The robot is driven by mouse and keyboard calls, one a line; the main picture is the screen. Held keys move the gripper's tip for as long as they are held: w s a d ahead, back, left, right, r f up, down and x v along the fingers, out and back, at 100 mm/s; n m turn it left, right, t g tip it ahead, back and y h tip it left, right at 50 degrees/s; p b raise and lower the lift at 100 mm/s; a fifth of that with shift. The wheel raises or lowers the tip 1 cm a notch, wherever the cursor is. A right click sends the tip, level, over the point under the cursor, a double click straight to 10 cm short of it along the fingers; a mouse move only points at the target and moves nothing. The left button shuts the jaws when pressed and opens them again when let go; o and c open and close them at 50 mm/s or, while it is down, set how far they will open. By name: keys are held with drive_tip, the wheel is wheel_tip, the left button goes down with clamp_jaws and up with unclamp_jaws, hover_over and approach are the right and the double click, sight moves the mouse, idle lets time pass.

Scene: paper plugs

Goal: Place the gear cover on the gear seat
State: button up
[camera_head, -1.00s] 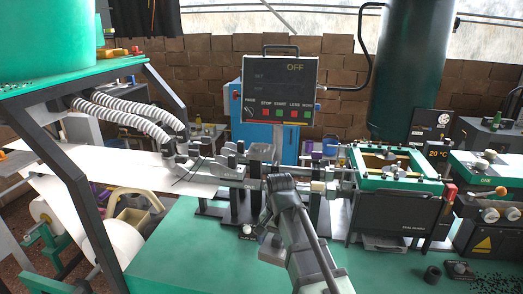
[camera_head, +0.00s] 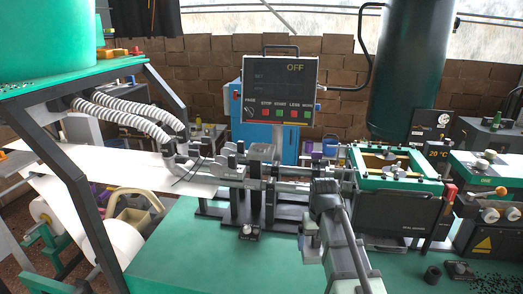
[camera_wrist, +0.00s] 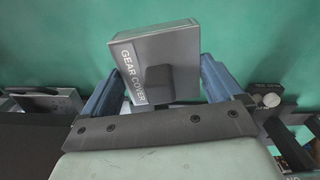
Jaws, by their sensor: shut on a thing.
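The gear cover (camera_wrist: 160,55) is a grey box-shaped piece with white "GEAR COVER" lettering along one side and a dark block on its face. My gripper (camera_wrist: 160,82) is shut on it, with a blue finger on each side, and holds it over the green surface. In the head view my arm reaches in from the bottom, in front of the middle of the machine. The cover cannot be made out clearly there behind my arm. I cannot tell which part of the machine is the gear seat.
The green table (camera_head: 190,255) is clear at front left. A line of clamps and rods (camera_head: 250,175) runs across the middle. A green-framed unit (camera_head: 400,180) stands to the right. A small dark cylinder (camera_head: 432,273) stands at front right. A control screen (camera_head: 279,88) reads OFF.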

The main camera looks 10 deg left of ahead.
drive_tip(key=w+d+f+m, duration=0.1)
drive_tip(key=d+f+m, duration=0.1)
drive_tip(key=d, duration=1)
drive_tip(key=w+a+r+m, duration=0.2)
drive_tip(key=a+r+m, duration=0.1)
drive_tip(key=r, duration=0.7)
drive_tip(key=w+a+r+m, duration=0.2)
drive_tip(key=w+r+m, duration=0.1)
drive_tip(key=r, duration=0.7)
drive_tip(key=w+a+r+m, duration=0.45)
drive_tip(key=w+a, duration=0.25)
drive_tip(key=a, duration=0.3)
drive_tip(key=w+a+r+m, duration=0.45)
drive_tip(key=w+a, duration=0.35)
drive_tip(key=a, duration=0.2)
drive_tip(key=w+a+r+m, duration=0.3)
drive_tip(key=w+a+r, duration=0.3)
drive_tip(key=a, duration=0.4)
drive_tip(key=shift+w+d+f, duration=0.1)
drive_tip(key=shift+w+f, duration=0.05)
drive_tip(key=shift+f, duration=1.55)
drive_tip(key=shift+w+d+f, duration=0.1)
drive_tip(key=shift+w+f, duration=0.1)
drive_tip(key=shift+f, duration=1.5)
drive_tip(key=shift+w+f, duration=0.15)
drive_tip(key=shift+f, duration=1.55)
drive_tip(key=o, duration=0.8)
drive_tip(key=shift+f, duration=0.15)
